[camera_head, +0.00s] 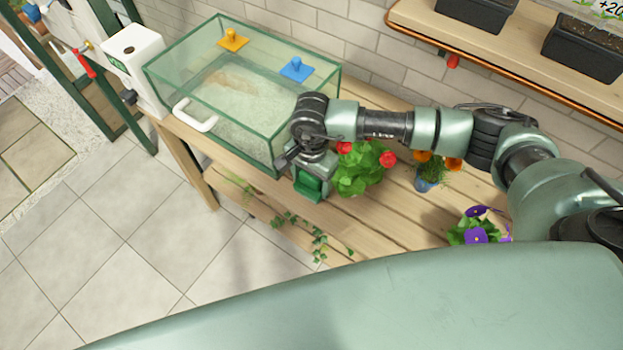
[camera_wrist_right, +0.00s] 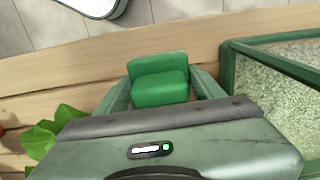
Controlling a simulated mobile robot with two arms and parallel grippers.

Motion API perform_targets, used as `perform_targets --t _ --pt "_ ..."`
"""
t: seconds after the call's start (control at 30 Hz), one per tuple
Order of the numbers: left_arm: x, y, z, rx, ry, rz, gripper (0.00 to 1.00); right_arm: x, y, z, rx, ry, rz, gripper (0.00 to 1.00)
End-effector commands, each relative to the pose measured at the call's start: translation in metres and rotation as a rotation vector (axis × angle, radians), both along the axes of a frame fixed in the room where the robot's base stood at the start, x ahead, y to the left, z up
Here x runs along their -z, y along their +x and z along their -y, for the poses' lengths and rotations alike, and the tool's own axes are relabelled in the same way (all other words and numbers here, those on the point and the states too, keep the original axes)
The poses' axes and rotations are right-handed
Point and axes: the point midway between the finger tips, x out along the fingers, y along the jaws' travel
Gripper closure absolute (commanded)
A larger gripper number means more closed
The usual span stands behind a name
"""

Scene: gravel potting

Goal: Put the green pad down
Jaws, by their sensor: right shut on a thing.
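The green pad (camera_head: 307,184) is in my right gripper (camera_head: 311,178), just to the right of the glass tank's near right corner and over the wooden bench. In the right wrist view the green pad (camera_wrist_right: 159,80) shows between the two fingers of the right gripper (camera_wrist_right: 160,88), with a raised block on it. The bench's planks show behind it. I cannot tell whether the pad touches the bench. My left gripper is not in view.
A red-flowered plant (camera_head: 362,170) stands close right of the gripper. Vines trail at the bench's front edge.

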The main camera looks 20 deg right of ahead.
Motion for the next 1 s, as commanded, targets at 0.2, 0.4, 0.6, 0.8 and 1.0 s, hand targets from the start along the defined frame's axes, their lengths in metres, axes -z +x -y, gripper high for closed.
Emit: perform_targets --t 0.2,0.4,0.6,0.8,1.0 --pt "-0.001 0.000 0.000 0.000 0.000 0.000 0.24 0.010 0.000 0.000 0.000 0.000 0.001 0.80" --pt "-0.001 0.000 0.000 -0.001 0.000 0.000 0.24 0.009 0.000 0.000 0.000 -0.001 0.001 0.11" --pt "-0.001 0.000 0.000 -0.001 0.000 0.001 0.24 0.009 0.000 0.000 0.000 -0.001 0.001 0.11" --pt "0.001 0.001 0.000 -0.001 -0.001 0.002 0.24 0.005 0.002 0.000 0.000 0.001 0.004 0.11" --pt "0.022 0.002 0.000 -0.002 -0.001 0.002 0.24 -0.028 0.000 0.003 -0.002 0.000 0.006 0.11"
